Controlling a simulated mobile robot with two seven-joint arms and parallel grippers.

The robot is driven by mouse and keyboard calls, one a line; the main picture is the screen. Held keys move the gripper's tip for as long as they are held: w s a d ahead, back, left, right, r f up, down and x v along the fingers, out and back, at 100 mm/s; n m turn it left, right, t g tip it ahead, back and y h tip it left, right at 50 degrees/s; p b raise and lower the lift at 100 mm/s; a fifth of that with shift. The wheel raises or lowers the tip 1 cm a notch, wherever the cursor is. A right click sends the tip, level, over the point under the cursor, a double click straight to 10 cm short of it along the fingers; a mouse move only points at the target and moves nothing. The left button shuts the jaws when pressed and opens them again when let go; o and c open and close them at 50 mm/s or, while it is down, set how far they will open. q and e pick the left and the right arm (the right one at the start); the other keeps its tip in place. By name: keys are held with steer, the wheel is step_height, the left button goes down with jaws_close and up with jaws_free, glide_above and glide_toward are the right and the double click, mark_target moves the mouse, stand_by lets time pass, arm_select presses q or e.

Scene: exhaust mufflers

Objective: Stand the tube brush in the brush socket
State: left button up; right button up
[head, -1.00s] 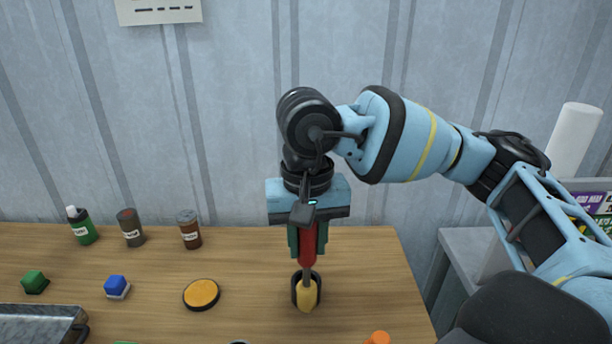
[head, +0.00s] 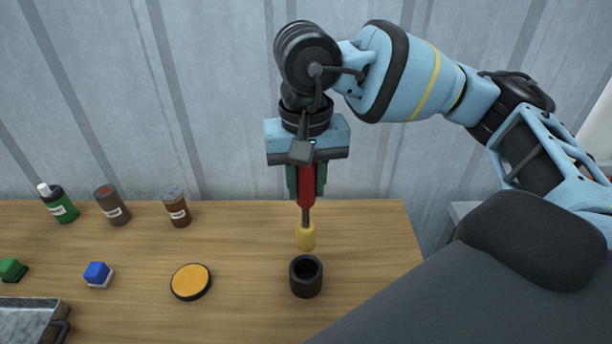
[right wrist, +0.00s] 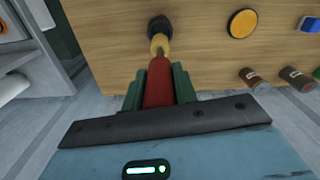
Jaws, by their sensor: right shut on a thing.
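The tube brush has a red handle (head: 306,188), a thin grey shaft and a yellow head (head: 305,237). My right gripper (head: 306,180) is shut on the red handle, with a green finger on each side. The brush hangs upright, head down. The brush socket (head: 306,278) is a short black cup standing on the table, its dark mouth open and apparently empty. The yellow head shows just above the socket in the head view, apart from it. In the right wrist view the yellow head (right wrist: 160,42) overlaps the lower part of the socket (right wrist: 159,23). My left gripper is not in view.
An orange-topped disc (head: 190,281) lies left of the socket. Farther left are a blue block (head: 98,273), a green block (head: 11,269) and a metal tray (head: 30,312). Bare wood surrounds the socket.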

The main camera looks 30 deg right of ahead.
mark_target(306, 200)
steer(key=shift+f, duration=3)
steer(key=shift+f+b, duration=0.4)
steer(key=shift+f, duration=0.9)
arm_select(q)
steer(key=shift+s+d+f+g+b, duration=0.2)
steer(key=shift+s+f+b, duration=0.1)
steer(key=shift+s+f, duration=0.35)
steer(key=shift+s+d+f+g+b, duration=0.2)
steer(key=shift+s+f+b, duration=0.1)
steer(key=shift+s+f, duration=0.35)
arm_select(e)
steer(key=shift+f, duration=1.45)
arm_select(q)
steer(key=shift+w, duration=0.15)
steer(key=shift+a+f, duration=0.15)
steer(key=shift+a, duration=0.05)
arm_select(e)
steer(key=o, duration=1.1)
steer(key=shift+c, duration=0.2)
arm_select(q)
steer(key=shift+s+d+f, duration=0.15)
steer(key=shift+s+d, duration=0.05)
arm_select(e)
steer(key=shift+r, duration=3.9)
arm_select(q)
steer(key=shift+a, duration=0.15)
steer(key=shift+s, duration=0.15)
